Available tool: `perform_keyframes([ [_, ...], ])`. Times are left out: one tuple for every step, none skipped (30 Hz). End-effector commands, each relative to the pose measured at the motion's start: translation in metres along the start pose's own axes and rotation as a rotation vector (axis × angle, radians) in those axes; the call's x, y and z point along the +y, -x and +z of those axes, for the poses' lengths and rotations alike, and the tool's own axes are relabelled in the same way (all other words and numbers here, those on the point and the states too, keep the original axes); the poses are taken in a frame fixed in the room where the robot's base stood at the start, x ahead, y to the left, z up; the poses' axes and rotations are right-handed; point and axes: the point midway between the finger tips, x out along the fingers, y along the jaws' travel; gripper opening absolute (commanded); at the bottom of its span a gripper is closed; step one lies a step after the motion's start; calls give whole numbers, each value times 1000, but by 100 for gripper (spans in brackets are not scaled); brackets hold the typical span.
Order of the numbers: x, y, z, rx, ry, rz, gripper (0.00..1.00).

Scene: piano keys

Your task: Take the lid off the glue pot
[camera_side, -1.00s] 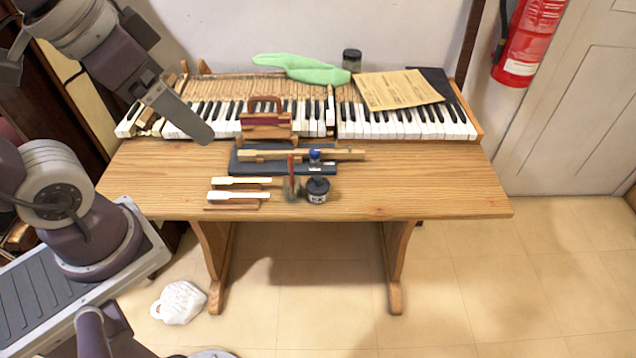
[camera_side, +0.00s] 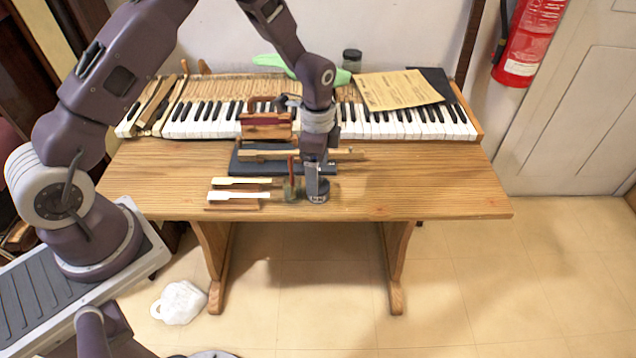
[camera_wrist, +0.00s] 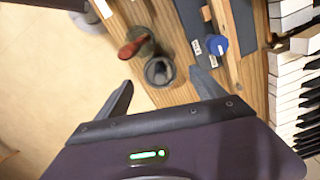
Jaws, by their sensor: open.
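The glue pot (camera_side: 317,199) is a small dark round pot with a pale label, standing near the front of the wooden table. In the side view my gripper (camera_side: 317,188) points down right over it and hides its top. In the wrist view the round dark top of the pot (camera_wrist: 160,71) lies between and just beyond the fingertips of my gripper (camera_wrist: 161,78). The fingers are apart and hold nothing. I cannot tell the lid's edge from the pot's body, nor how high the fingers are relative to it.
A jar with a red-handled tool (camera_wrist: 137,43) stands close beside the pot. A blue-topped item (camera_wrist: 216,44) sits on the dark board behind. Loose piano keys (camera_side: 238,196) lie to the left. The keyboard (camera_side: 400,122) spans the back. The table's front right is clear.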

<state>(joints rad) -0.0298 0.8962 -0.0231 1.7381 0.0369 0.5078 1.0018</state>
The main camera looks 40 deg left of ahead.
Motion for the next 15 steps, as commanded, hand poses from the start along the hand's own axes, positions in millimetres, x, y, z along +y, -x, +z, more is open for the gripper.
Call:
perform_keyframes([
  [1,-10,1,-2,0,3,79],
  [0,-14,1,-1,0,3,79],
  [0,-20,0,-1,0,2,79],
  [0,-22,1,-1,0,1,79],
  [0,-24,1,-1,0,1,79],
  [0,-24,1,0,0,0,79],
  [0,-25,0,0,1,-1,79],
  [0,-24,0,0,1,-1,79],
  [0,-24,0,0,1,-1,79],
  [0,-24,0,0,1,-1,79],
  [0,-24,0,0,1,-1,79],
  [0,-24,0,0,1,-1,73],
  [0,-24,0,0,1,-1,68],
  [0,-24,0,0,1,-1,62],
  [0,-24,0,0,1,0,54],
])
